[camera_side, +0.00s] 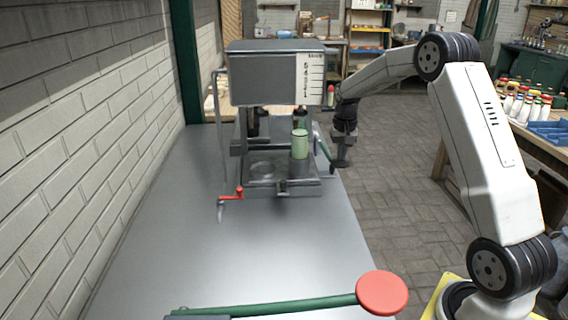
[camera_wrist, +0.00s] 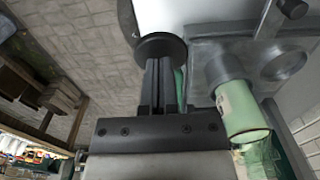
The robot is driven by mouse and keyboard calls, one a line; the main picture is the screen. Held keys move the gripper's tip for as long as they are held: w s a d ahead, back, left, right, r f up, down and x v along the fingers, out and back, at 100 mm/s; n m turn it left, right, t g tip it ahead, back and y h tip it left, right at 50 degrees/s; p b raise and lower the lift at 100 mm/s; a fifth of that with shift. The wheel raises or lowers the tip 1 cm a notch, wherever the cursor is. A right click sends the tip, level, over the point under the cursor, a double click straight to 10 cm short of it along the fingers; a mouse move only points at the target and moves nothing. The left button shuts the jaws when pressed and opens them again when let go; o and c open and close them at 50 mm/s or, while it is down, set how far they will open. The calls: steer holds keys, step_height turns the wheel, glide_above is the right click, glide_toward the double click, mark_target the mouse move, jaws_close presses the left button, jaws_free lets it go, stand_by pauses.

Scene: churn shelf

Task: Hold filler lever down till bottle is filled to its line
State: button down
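The filler machine (camera_side: 262,80) is a grey box on a stand with a marked scale on its front. A light green bottle (camera_side: 300,146) stands upright on its base; it also shows in the wrist view (camera_wrist: 241,108). I cannot make out a fill line or level. A green lever (camera_side: 322,150) slopes down at the machine's right side, partly hidden by my gripper (camera_side: 341,160). In the wrist view my fingers (camera_wrist: 160,75) are together, with a dark round disc (camera_wrist: 160,46) at their tips, seemingly touching. A green strip (camera_wrist: 181,88) runs beside them.
Another green lever with a red round knob (camera_side: 382,292) lies across the foreground. The grey bench top (camera_side: 200,265) between is clear. A brick wall (camera_side: 75,130) borders the left side.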

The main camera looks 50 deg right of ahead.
steer(key=shift+r, duration=2.6)
steer(key=shift+a, duration=0.1)
steer(key=s+a+f+n+t, duration=0.1)
steer(key=s+a+f+n, duration=0.2)
steer(key=a, duration=0.6)
steer(key=s+a+f+n, duration=0.2)
steer(key=s+a+n, duration=0.1)
steer(key=s+a, duration=0.5)
steer(key=s+a+f+n+t, duration=0.1)
steer(key=s+a+f+n, duration=0.2)
steer(key=a, duration=0.7)
steer(key=shift+s+f+t, duration=0.3)
steer(key=shift+s, duration=0.95)
steer(key=shift+a, duration=0.1)
